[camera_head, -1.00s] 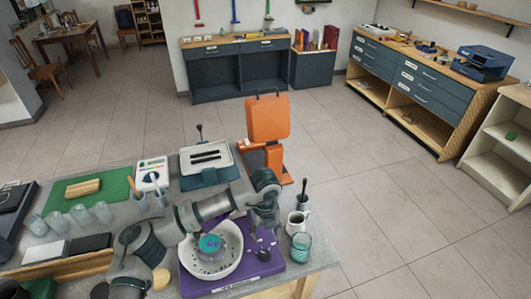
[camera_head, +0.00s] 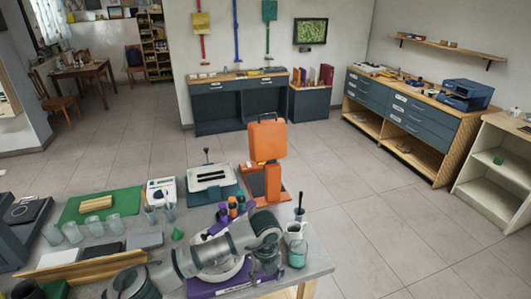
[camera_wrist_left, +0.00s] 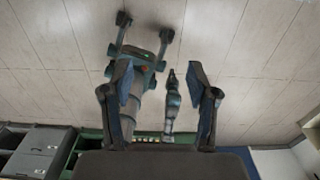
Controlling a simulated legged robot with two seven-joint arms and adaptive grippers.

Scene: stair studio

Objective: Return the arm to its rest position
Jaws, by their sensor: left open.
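My left arm comes in from the lower left in the head view and lies over the front of the worktable. My left gripper (camera_head: 266,268) hangs at its end over the right part of the purple tray (camera_head: 207,289), left of the glass. In the left wrist view, its two fingers (camera_wrist_left: 162,95) stand wide apart with nothing held between them. The arm covers most of the white bowl (camera_head: 226,275) on the tray. My right gripper is not in view.
Glasses (camera_head: 73,232) stand left. Floor beyond the table is clear.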

